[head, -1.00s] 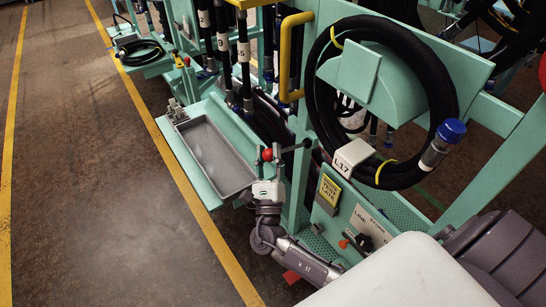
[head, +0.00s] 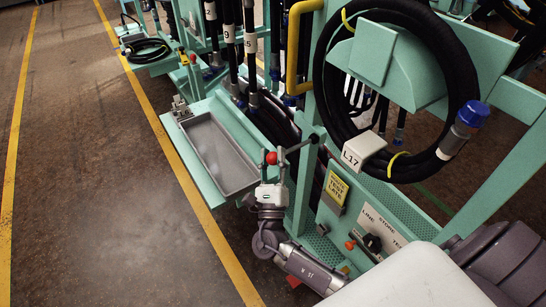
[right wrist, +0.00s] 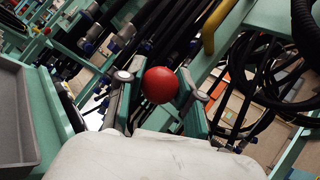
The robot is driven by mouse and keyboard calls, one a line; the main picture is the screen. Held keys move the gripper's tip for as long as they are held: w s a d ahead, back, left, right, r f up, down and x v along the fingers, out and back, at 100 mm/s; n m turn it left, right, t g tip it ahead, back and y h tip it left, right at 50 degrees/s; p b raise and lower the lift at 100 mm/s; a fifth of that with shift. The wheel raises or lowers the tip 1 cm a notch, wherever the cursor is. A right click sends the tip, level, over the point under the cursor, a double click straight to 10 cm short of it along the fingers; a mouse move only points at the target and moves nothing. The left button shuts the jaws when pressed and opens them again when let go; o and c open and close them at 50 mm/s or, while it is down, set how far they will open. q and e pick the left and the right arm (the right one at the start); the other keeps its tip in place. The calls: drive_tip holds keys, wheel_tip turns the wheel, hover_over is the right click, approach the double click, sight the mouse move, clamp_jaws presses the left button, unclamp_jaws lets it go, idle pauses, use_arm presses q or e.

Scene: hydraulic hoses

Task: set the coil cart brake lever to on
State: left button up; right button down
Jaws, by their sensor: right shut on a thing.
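The coil cart (head: 303,185) is a green frame with a coiled black hose (head: 321,95) hung on it. Its brake lever (head: 298,147) is a dark rod running from the green post toward the lower left. It ends in a red ball knob (head: 271,158). My right gripper (head: 275,167) is shut on the red knob, beside the grey tray. In the right wrist view, the knob (right wrist: 161,85) sits between the two fingers of my right gripper (right wrist: 158,92). I see no on or off marking by the lever. My left gripper is not in view.
A grey tray (head: 222,155) in a green shelf lies just left of the gripper. A white L17 tag (head: 362,151) and a panel with a black knob (head: 373,242) are at the right. Open floor (head: 110,200) lies left of the yellow line.

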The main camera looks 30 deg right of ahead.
drive_tip(key=c, duration=0.8)
unclamp_jaws()
drive_tip(key=shift+f, duration=0.25)
drive_tip(key=shift+o, duration=0.3)
drive_tip(key=shift+r, duration=0.1)
drive_tip(key=v, duration=1.2)
